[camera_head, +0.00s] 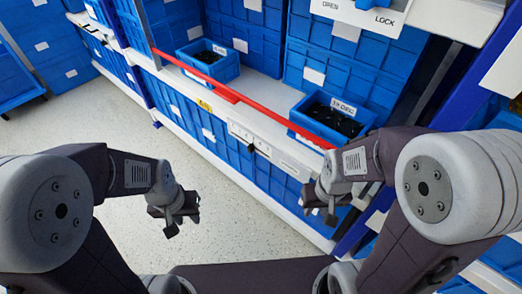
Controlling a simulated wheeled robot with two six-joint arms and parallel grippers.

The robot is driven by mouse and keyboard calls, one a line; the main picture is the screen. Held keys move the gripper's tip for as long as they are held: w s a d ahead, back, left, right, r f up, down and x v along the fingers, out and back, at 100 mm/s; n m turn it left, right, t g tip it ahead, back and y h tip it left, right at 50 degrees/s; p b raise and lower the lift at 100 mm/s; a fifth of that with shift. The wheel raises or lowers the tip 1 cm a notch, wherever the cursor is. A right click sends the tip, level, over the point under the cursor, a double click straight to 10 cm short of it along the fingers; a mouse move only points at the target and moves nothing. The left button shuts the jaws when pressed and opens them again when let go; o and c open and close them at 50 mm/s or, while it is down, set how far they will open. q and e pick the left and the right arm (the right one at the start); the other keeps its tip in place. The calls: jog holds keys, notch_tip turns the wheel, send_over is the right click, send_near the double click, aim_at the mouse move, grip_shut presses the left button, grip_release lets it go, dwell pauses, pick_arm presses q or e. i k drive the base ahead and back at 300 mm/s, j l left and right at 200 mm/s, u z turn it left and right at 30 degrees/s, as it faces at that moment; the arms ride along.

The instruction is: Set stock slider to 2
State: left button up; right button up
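The stock slider (250,144) appears to be the small dark knob on a white panel (238,131) on the front edge of the shelf, near the picture's middle. The panel's marks are too small to read, so I cannot tell the slider's setting. My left gripper (181,213) hangs over the floor, left of and below the panel, apart from it. My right gripper (321,207) is in front of the lower shelf, right of and below the panel, also apart from it. Both grippers are small and dark, and their finger openings are unclear. I see nothing held in either.
A red rail (196,74) runs along the shelf above the panel. Blue bins (208,62) and a bin with dark items (334,118) stand on the shelf. A white OPEN/LOCK panel (358,10) is at the upper right. The floor (100,125) at left is clear.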

aim_at(250, 148)
jog(key=i+j+u, duration=0.1)
jog(key=u, duration=0.3)
jog(key=i+j+u, duration=0.15)
jog(key=u, duration=0.2)
jog(key=j, duration=0.1)
